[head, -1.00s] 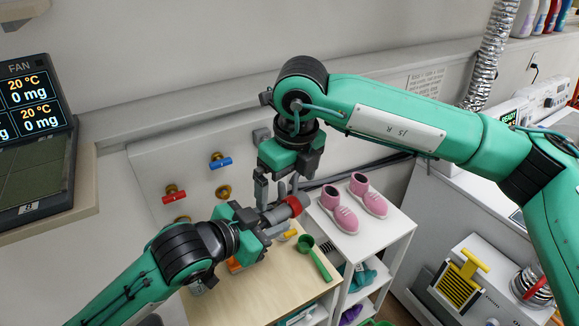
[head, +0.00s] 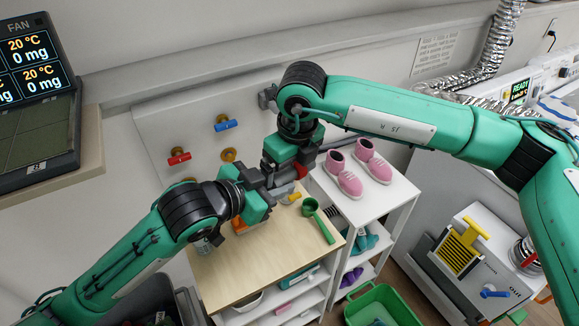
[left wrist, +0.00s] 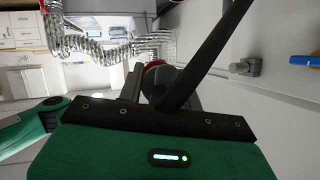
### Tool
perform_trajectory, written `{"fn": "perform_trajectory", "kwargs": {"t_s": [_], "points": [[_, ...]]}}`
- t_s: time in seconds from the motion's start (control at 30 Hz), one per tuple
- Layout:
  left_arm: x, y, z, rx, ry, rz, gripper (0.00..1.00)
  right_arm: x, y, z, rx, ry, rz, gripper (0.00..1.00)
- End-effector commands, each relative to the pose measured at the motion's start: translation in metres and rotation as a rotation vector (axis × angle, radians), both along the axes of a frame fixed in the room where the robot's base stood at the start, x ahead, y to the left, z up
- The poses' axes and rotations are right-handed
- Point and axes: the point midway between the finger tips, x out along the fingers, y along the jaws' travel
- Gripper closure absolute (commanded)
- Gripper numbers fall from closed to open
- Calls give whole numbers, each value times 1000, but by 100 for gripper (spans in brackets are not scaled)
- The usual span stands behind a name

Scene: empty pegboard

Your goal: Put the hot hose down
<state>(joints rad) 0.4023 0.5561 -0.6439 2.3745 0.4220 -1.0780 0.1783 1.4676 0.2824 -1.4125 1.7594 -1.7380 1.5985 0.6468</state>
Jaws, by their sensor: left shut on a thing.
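The hot hose (head: 300,170) shows in the head view as a grey piece with a red end, mostly covered by my grippers. My left gripper (head: 272,187) is shut on it, above the back of the wooden-topped table. In the left wrist view, a red ring (left wrist: 153,68) shows just beyond the jaws, and a thick black tube (left wrist: 205,55), which looks like the hose, runs up to the right. My right gripper (head: 290,172) points down right at the left one, close to the hose. Its fingers are largely hidden, so I cannot tell whether it touches or grips the hose.
A green scoop (head: 318,220) and a yellow piece (head: 294,198) lie on the wooden top (head: 265,262). Pink shoes (head: 350,175) stand on the white shelf at right. The pegboard (head: 185,125) behind carries red and blue valves. A green bin (head: 385,305) stands below.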

Motion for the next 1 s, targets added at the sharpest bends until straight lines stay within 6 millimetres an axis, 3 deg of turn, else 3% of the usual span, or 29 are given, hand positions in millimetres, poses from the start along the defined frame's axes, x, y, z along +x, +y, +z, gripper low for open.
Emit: {"fn": "perform_trajectory", "kwargs": {"t_s": [0.03,0.07,0.17,0.2,0.63,1.0], "points": [[1,0,0,-1,-1,0,94,-3,2,0,3,3,8,30],[1,0,0,-1,-1,1,61,-3,2,0,4,3,8,30],[1,0,0,0,0,1,41,-3,2,0,3,2,8,30],[1,0,0,0,0,1,40,-3,2,0,4,2,7,30],[-2,6,-6,-1,1,28,40,-2,2,0,3,2,6,30],[-14,42,-37,0,5,200,40,-2,2,1,2,1,5,30]]}}
